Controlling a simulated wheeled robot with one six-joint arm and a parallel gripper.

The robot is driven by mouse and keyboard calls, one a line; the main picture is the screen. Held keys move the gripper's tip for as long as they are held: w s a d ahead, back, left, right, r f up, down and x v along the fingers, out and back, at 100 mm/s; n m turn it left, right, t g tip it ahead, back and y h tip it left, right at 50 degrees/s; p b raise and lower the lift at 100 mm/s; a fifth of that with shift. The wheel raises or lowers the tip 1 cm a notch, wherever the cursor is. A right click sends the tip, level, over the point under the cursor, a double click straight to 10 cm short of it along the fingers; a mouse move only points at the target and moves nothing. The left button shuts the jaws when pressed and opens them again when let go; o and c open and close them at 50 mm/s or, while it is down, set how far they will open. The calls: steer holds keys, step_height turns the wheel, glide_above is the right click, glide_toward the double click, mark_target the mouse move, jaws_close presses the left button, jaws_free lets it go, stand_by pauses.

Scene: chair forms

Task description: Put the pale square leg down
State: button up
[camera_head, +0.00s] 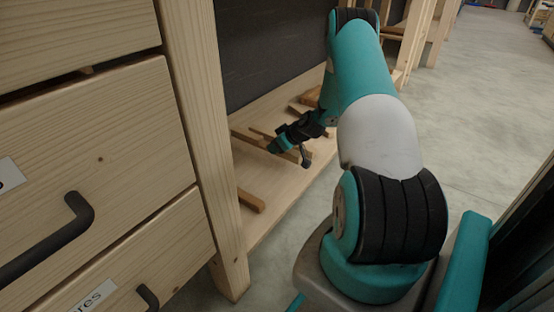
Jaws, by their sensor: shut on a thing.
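My gripper (304,153) is low over the wooden shelf board (275,195), inside the open bay beside the drawers. It is shut on a slim pale leg (262,133), which lies lengthwise across the view. My wrist hides part of the leg, and whether it touches the board cannot be told. Another long wooden piece (246,139) lies close beside it, on the near left.
A short brown wooden piece (251,201) lies at the board's near end. More wooden pieces (310,97) lie behind my wrist. A wooden post (205,110) and a drawer unit (95,140) bound the left. Bare board shows between the short piece and my gripper.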

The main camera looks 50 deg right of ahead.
mark_target(277, 162)
step_height(277, 162, down, 4)
steer(key=shift+f+b, duration=0.1)
steer(key=shift+b, duration=1.1)
steer(key=shift+r, duration=0.2)
steer(key=shift+f, duration=0.15)
steer(key=o, duration=1.1)
